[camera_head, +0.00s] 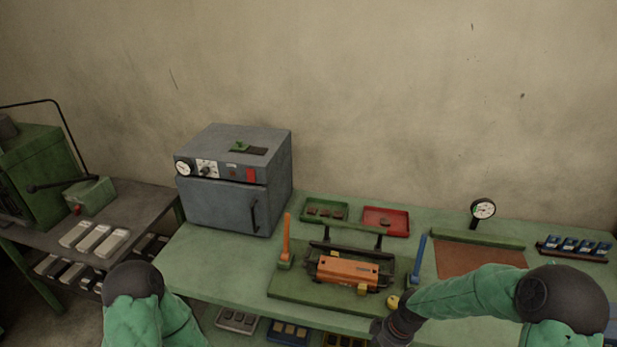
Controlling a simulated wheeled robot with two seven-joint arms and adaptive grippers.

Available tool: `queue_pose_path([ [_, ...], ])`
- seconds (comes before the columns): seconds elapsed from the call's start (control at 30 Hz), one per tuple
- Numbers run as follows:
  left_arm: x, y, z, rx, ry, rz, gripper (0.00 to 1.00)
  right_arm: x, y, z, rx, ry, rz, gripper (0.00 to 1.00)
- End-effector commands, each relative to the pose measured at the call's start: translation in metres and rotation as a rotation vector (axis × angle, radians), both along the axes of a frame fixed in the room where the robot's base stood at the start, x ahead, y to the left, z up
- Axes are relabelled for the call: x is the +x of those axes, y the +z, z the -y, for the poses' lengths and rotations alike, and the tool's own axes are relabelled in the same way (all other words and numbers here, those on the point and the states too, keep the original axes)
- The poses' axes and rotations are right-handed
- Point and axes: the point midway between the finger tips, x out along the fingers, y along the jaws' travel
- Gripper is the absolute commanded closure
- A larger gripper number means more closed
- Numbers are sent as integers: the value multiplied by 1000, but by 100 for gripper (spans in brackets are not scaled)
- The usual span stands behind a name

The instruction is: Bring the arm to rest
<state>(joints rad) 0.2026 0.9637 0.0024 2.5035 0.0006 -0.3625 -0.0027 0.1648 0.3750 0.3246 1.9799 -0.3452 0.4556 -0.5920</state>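My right arm (470,291) comes in from the right with a dark joint cover (563,298), and its green forearm reaches left along the bench's front edge. Its dark wrist end (392,328) is at the bottom edge, in front of the roll machine. The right fingers cannot be made out, and nothing held is visible. Of my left arm, only a green link (150,322) and a dark joint cover (133,281) show at the lower left. My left gripper is outside the picture.
The green bench (222,262) carries a grey oven (235,180), an orange roll machine (348,270) between orange and blue posts, a green tray (325,210), a red tray (386,221), a dial gauge (483,209) and a brown mat (475,261). A side table (140,205) stands left.

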Motion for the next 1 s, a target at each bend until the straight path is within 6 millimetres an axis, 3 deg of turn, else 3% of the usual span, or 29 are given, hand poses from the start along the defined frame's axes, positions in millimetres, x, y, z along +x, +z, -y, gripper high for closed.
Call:
queue_pose_path([
  [0.03,0,-3,0,0,0,0,0,-10,-18,-11,25,-45,-21,36],
  [0.3,0,-16,0,0,0,0,0,-71,-103,-73,145,-454,-126,36],
  [0.5,0,-23,0,0,0,0,0,-119,-144,-95,162,-745,-198,36],
  [0.7,0,-26,0,0,0,0,0,-143,-158,-100,153,-894,-224,36],
  [1.0,0,-26,0,0,0,0,0,-146,-160,-101,152,-910,-225,36],
])
